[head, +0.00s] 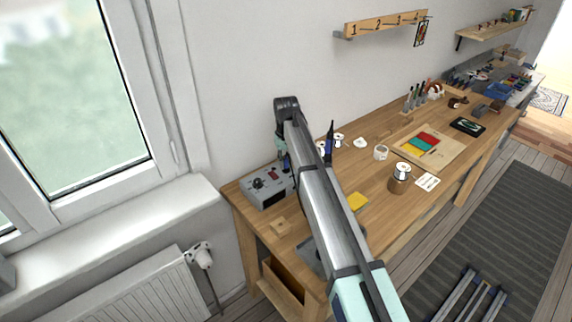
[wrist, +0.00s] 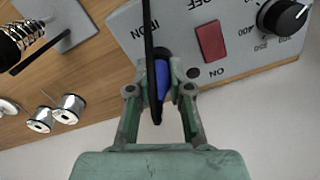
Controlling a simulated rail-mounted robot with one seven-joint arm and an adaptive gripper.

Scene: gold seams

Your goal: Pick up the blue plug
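The blue plug (wrist: 162,79) is in the middle of the wrist view, in front of the grey box. It has a dark end, and a black cable (wrist: 148,25) passes close along it. My gripper (wrist: 160,76), green with dark joints, has its fingers drawn in close on both sides of the plug and appears shut on it. The exact contact at the fingertips is hard to see.
The grey control box (head: 267,187), with a red switch (wrist: 211,41) and black knob (wrist: 284,17), stands at the workbench's left end. Metal spools (wrist: 69,108) lie nearby. A yellow pad (head: 357,202) and tan container (head: 399,182) are farther right. The window wall is close at left.

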